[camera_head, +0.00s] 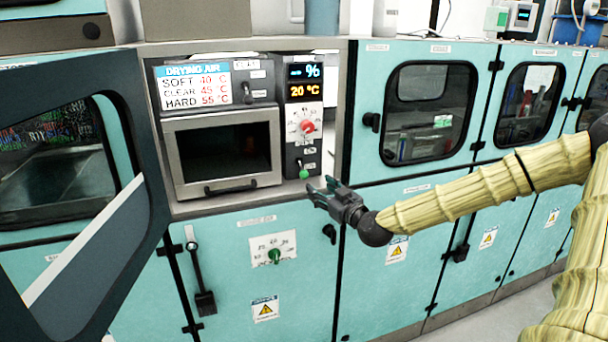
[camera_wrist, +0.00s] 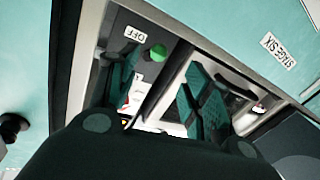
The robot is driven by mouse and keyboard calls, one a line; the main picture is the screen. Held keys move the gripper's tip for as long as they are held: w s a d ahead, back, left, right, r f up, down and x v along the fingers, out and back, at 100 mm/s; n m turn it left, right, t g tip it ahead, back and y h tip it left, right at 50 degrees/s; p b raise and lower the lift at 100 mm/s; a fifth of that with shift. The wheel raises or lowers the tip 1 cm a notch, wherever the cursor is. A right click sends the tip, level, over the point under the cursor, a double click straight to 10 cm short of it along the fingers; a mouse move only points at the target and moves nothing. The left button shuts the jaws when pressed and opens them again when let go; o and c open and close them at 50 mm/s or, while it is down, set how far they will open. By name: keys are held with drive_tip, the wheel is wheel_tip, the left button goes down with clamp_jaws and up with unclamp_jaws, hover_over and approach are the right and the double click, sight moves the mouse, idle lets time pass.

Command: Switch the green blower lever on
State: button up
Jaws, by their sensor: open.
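The green blower lever (camera_head: 303,173) is on the narrow dark control panel right of the drying chamber. Its knob hangs low on the panel in the head view. In the wrist view its round green knob (camera_wrist: 157,53) shows beside a label reading OFF (camera_wrist: 133,34). My gripper (camera_head: 319,190) is just below and right of the lever, its fingers pointing left toward the panel. In the wrist view my gripper (camera_wrist: 160,88) has its two dark green fingers spread apart, with nothing between them. The knob appears beyond the fingers; I cannot tell if anything touches it.
Above the lever are a red dial (camera_head: 306,127) and a display (camera_head: 304,81) showing 20 °C. The drying chamber (camera_head: 222,150) with its handle is to the left. A green dial (camera_head: 274,256) is on the cabinet below. An open dark-framed door (camera_head: 150,215) stands at left.

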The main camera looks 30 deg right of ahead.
sight(307, 176)
drive_tip(key=shift+w+d+r+p, duration=0.15)
drive_tip(key=shift+w+p, duration=0.25)
drive_tip(key=shift+w, duration=2.3)
drive_tip(key=shift+w+d+f+p, duration=0.1)
drive_tip(key=shift+w+p, duration=0.3)
drive_tip(key=shift+w, duration=2.3)
clamp_jaws()
